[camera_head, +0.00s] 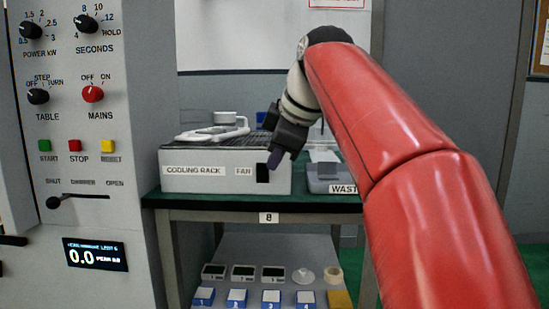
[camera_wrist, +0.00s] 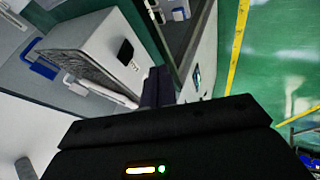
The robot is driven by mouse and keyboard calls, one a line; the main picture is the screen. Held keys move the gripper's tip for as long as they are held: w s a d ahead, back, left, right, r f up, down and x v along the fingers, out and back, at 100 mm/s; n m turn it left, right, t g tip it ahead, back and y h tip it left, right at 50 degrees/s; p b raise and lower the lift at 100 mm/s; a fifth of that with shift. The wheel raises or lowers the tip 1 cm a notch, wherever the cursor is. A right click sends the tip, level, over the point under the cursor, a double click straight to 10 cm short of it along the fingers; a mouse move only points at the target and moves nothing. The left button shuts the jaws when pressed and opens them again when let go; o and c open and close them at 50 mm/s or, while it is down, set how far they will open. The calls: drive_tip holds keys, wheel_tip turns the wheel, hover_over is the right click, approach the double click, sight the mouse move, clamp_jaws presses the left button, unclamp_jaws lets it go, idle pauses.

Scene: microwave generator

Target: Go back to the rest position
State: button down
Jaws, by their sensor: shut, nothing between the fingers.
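My red arm reaches in from the right in the head view. My gripper (camera_head: 274,159) is dark, points down and hangs in front of the right part of the cooling rack box. It is shut and empty. The wrist view shows its fingers (camera_wrist: 158,88) together, beside the cooling rack box. The cooling rack (camera_head: 215,180) is a grey box with a wire top, a FAN label and a black switch (camera_head: 262,173) at its front right. A white handled item (camera_head: 222,132) lies on its top.
A grey panel (camera_head: 85,140) with knobs, buttons and a slider stands at left; its display (camera_head: 95,255) reads 0.0. The waste bin (camera_head: 333,178) is right of the rack on the green-topped table (camera_head: 215,200). A lower shelf (camera_head: 255,275) holds dark-faced boxes and numbered blue-and-white blocks.

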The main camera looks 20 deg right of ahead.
drive_tip(key=s+f+m, duration=0.4)
drive_tip(key=s+f, duration=0.3)
drive_tip(key=f, duration=0.3)
drive_tip(key=s+f+m+g+h+p, duration=0.1)
drive_tip(key=s+f+m, duration=0.4)
drive_tip(key=f, duration=0.5)
drive_tip(key=s+f+m+h, duration=0.1)
drive_tip(key=s+f+m, duration=0.3)
drive_tip(key=s+f, duration=0.5)
drive_tip(key=shift+s+f+m+g, duration=0.3)
drive_tip(key=shift+s+f+g, duration=0.1)
drive_tip(key=shift+f, duration=0.4)
drive_tip(key=shift+w+a, duration=0.1)
